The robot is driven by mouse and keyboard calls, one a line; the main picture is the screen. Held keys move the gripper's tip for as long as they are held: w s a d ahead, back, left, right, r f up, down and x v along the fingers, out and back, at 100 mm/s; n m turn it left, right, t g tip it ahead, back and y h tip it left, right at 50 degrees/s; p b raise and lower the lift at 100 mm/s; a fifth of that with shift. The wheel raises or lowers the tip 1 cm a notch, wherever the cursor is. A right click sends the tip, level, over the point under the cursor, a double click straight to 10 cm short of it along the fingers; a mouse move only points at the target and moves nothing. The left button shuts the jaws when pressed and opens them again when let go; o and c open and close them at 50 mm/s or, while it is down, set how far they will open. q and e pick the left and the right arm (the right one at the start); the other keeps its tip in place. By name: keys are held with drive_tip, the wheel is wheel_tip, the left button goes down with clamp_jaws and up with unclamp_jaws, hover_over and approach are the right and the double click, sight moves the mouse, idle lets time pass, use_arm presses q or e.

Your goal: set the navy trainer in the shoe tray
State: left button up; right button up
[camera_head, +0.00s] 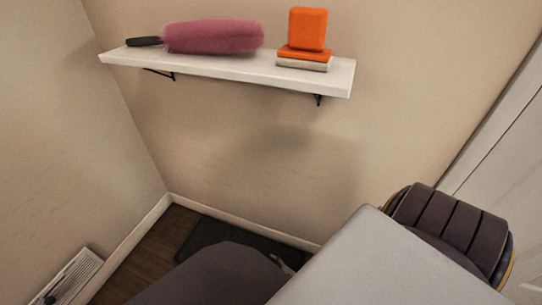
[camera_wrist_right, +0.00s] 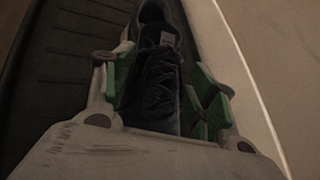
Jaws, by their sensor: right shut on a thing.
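The navy trainer (camera_wrist_right: 158,85) is dark, with laces, and shows in the right wrist view between the green pads of my right gripper (camera_wrist_right: 163,88). That gripper is shut on it. The dark ribbed shoe tray (camera_wrist_right: 60,75) lies below and to the left of the trainer in that view. I cannot tell whether the sole touches the tray. Only a small piece of my right gripper (camera_head: 283,263) shows there, and the trainer is hidden. My left gripper is out of view.
A white shelf (camera_head: 225,73) on the wall holds a pink duster (camera_head: 213,37), an orange box (camera_head: 308,28) and flat books (camera_head: 304,60). A pale skirting board (camera_head: 245,226) runs behind the tray. A floor vent (camera_head: 68,278) is at lower left. A white door (camera_head: 505,150) is at right.

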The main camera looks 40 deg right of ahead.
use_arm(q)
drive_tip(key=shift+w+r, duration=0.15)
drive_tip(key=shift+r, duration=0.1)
use_arm(e)
drive_tip(key=o, duration=0.9)
drive_tip(key=shift+f, duration=0.1)
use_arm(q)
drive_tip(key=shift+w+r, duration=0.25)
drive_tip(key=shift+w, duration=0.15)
use_arm(e)
drive_tip(key=o, duration=0.3)
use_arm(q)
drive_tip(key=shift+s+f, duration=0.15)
